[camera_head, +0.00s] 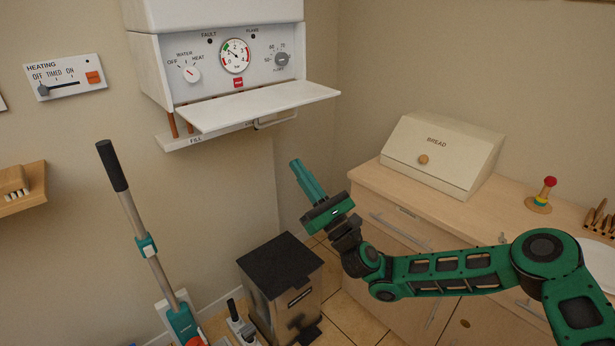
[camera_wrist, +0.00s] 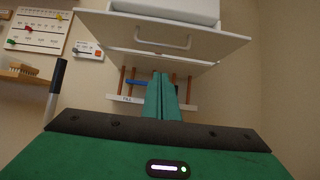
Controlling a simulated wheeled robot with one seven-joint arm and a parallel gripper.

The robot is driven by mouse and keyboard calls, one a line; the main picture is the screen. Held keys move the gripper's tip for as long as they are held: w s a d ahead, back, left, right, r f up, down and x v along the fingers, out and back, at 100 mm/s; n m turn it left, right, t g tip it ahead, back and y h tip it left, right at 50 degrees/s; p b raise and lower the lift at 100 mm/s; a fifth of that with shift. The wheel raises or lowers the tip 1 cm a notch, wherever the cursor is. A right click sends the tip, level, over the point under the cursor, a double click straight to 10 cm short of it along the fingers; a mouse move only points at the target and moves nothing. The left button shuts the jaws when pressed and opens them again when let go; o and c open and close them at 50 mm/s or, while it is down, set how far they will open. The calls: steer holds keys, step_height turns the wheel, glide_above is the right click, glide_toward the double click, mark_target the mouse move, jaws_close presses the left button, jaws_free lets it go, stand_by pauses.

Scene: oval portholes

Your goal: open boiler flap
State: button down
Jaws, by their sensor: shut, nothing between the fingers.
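The white boiler (camera_head: 225,15) hangs on the wall at the top of the head view. Its flap (camera_head: 262,104) is lowered and sticks out about level, with the control panel (camera_head: 215,60) uncovered behind it. In the wrist view I see the flap (camera_wrist: 215,42) from below, with its bar handle (camera_wrist: 162,44). My gripper (camera_head: 296,163) is shut and empty. It points up, below and to the right of the flap, apart from it. The shut fingers (camera_wrist: 162,75) also show in the wrist view, under the boiler's pipes.
A heating switch panel (camera_head: 65,77) is on the wall at left. A stick vacuum (camera_head: 140,225) and a dark-lidded bin (camera_head: 280,275) stand below. A counter (camera_head: 370,185) with a bread box (camera_head: 440,152) is at right. The air between boiler and bin is clear.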

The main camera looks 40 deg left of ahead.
mark_target(264, 109)
steer(key=w+a+r, duration=0.1)
steer(key=a+r, duration=0.4)
steer(key=r, duration=0.2)
steer(key=shift+a+r, duration=0.15)
steer(key=shift+a, duration=0.05)
steer(key=shift+d+r, duration=0.3)
steer(key=shift+r, duration=0.5)
steer(key=shift+d+r, duration=0.3)
steer(key=shift+r, duration=0.5)
